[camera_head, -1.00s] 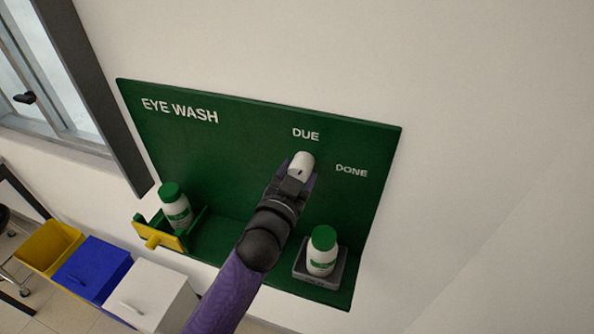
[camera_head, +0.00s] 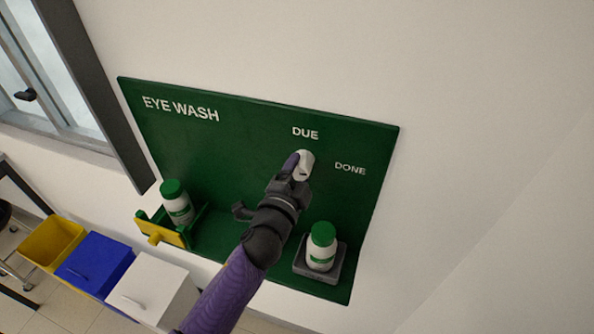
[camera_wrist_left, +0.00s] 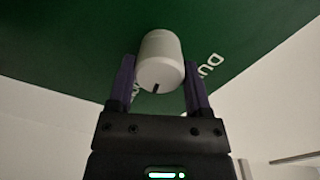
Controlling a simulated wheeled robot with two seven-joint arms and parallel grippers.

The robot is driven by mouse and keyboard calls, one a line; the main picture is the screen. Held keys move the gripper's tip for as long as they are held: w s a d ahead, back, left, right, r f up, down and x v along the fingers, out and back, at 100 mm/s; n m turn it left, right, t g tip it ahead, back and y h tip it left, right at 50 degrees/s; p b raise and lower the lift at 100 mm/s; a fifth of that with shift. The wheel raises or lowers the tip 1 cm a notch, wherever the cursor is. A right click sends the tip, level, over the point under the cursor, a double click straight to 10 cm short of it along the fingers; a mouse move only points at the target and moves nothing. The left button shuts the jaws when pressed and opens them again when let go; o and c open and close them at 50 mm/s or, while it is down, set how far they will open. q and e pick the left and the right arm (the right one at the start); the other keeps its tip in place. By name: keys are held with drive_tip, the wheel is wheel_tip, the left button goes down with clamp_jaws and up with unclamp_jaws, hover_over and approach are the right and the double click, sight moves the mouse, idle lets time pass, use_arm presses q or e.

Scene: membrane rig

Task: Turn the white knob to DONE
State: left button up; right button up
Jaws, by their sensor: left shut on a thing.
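The white knob (camera_head: 307,160) sticks out of the green EYE WASH board (camera_head: 240,150), below the word DUE and up-left of the word DONE. My left gripper (camera_head: 300,168) is at the knob, its arm coming up from below. In the left wrist view the knob (camera_wrist_left: 160,55) sits between the two purple fingers (camera_wrist_left: 160,85), which are shut on it. A short dark mark shows on the knob's near face. Where the knob's pointer aims is hard to tell. My right gripper is not in view.
A white bottle with a green cap (camera_head: 176,203) stands in a holder with a yellow front (camera_head: 160,232) at the board's lower left. Another bottle (camera_head: 321,246) stands on a grey tray (camera_head: 334,270) right of my forearm. Yellow, blue and white bins stand below left.

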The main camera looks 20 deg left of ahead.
use_arm(q)
drive_tip(key=shift+m, duration=1)
drive_tip(key=o, duration=1.3)
drive_tip(key=s+b, duration=0.1)
drive_tip(key=s, duration=0.9)
drive_tip(key=shift+a+r, duration=0.1)
drive_tip(key=shift+a, duration=0.05)
